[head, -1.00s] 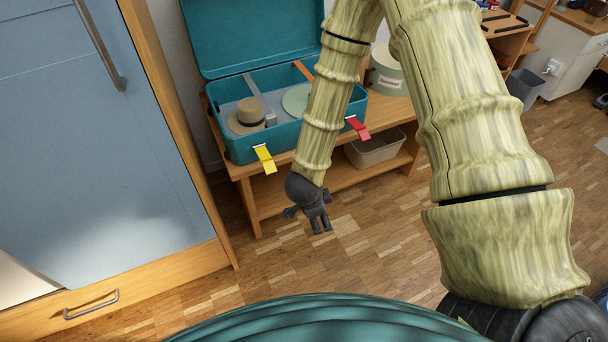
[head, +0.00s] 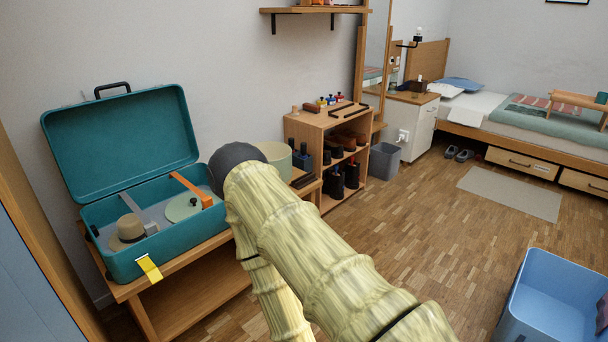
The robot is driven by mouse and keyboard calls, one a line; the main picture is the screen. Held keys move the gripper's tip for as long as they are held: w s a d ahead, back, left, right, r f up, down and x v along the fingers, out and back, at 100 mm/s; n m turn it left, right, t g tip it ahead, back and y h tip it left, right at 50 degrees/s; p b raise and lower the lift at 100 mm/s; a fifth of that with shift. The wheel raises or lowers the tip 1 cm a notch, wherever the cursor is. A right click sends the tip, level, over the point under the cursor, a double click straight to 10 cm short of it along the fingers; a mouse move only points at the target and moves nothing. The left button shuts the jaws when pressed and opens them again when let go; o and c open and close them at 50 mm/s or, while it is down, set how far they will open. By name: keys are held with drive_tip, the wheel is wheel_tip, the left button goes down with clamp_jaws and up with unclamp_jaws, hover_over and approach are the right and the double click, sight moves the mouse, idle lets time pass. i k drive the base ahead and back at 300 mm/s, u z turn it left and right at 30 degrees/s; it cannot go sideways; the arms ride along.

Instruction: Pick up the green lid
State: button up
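My arm crosses the lower middle of the head view and covers the suitcase's right end. My gripper is not in view; the visible arm runs out past the bottom edge. Whether the gripper is open or shut does not show.
A straw hat (head: 128,231) lies in the suitcase's left compartment. A pale round box (head: 274,156) stands behind my arm. A blue bin (head: 548,312) is at lower right; floor between is clear.

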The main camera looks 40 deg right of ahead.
sight(187, 204)
drive_tip(key=z, duration=0.4)
drive_tip(key=k, duration=0.9)
drive_tip(key=u, duration=0.4)
drive_tip(key=i, duration=0.85)
drive_tip(key=u, duration=0.45)
drive_tip(key=i, duration=0.85)
drive_tip(key=z, duration=1.1)
drive_tip(key=i, duration=0.6)
drive_tip(key=z, duration=0.7)
